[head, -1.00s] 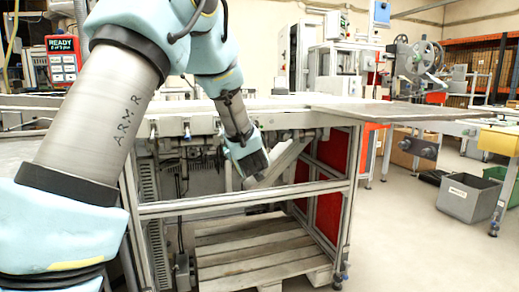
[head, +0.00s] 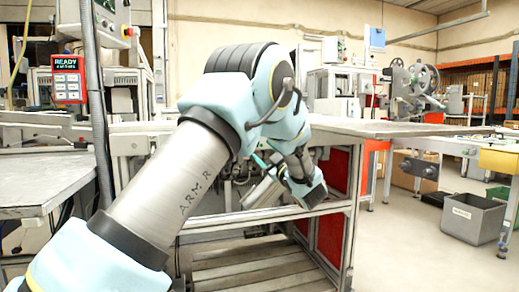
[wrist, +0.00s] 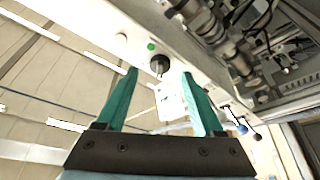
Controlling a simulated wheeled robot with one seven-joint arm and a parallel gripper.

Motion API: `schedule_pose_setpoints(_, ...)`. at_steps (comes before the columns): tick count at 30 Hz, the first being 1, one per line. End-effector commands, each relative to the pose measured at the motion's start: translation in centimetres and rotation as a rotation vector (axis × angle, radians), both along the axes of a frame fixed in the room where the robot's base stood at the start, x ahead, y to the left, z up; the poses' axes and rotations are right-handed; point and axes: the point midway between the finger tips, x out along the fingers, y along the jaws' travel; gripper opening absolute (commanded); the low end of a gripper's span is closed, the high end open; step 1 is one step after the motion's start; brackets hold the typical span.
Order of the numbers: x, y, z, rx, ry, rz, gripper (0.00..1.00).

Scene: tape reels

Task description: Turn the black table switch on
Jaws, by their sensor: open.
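The black switch (wrist: 159,65) is a round dark knob on the pale side panel (wrist: 118,32) of the table, seen in the wrist view. A small green dot sits just above it to the left. My gripper (wrist: 159,74) is open, with its two teal fingers apart and nothing between them. In that picture the knob lies between the fingertips; I cannot tell how far beyond them it is or whether they touch it. Its on or off position is not clear. In the head view my arm hides part of the table's front, and I cannot make out the switch there.
A white label (wrist: 170,100) is beside the switch. The head view shows the table (head: 350,128) with a metal frame and red panels (head: 335,172). Another grey table (head: 40,180) stands at left. A grey bin (head: 472,217) is on the open floor at right.

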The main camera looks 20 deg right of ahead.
Motion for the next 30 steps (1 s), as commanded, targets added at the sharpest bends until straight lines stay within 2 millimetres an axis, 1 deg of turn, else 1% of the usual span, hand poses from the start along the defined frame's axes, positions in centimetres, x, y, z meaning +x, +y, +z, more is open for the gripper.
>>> schedule_pose_setpoints(1,0.7,0.1,0.2,-0.001,-0.001,0.000,0.69)
schedule_pose_setpoints(3,1.5,0.2,0.5,-0.001,-0.001,0.000,0.69)
schedule_pose_setpoints(6,2.3,0.3,0.8,0.000,-0.001,-0.001,0.69)
schedule_pose_setpoints(10,2.7,0.3,0.9,0.001,0.000,-0.001,0.69)
schedule_pose_setpoints(17,2.8,0.3,0.9,0.001,0.000,-0.001,0.69)
schedule_pose_setpoints(20,2.8,0.3,0.9,0.001,0.000,-0.001,0.59)
schedule_pose_setpoints(30,2.8,0.3,0.9,0.001,0.000,-0.001,0.21)
